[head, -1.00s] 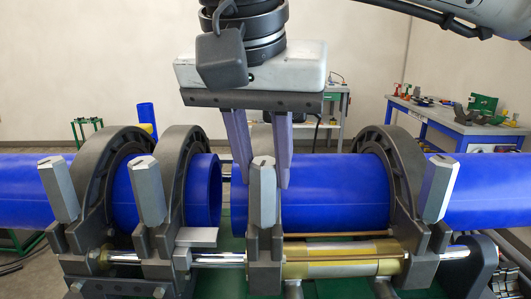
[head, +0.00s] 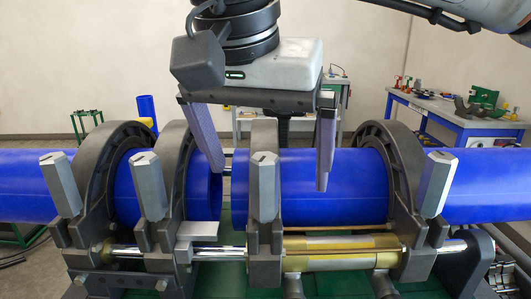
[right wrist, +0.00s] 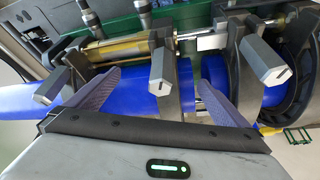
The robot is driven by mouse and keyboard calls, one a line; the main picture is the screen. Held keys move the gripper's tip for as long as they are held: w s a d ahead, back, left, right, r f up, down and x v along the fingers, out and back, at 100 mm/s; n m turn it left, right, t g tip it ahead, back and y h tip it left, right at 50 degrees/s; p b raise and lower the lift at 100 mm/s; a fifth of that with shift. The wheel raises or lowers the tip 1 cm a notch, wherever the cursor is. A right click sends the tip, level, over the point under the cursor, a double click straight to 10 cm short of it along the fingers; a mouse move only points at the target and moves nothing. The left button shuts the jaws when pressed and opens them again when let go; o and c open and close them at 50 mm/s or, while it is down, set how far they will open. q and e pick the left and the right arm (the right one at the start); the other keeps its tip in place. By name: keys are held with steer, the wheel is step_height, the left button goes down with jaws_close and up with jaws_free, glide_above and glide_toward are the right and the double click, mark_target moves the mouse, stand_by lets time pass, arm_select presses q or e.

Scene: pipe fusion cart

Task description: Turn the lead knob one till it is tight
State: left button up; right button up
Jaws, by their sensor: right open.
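Several grey, flat-sided clamp knobs stand in front of the dark pipe clamps: far left (head: 60,185), centre left (head: 150,186), centre right (head: 264,186) and far right (head: 438,186). No label shows which is knob one. My right gripper (head: 270,175) is wide open, one finger on each side of the centre-right knob and apart from it. In the right wrist view, that knob (right wrist: 160,72) stands between the two purple-grey fingers, and nothing is held. Whether it is tight cannot be seen. My left gripper is not in view.
Two blue pipes (head: 335,185) lie in the clamps, with a narrow gap left of the centre-right clamp. A brass cylinder (head: 335,257) and steel rods run below the knobs. A workbench (head: 450,122) with tools stands at the back right.

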steer(key=p+v, duration=0.6)
steer(key=shift+r, duration=0.1)
stand_by(0.3)
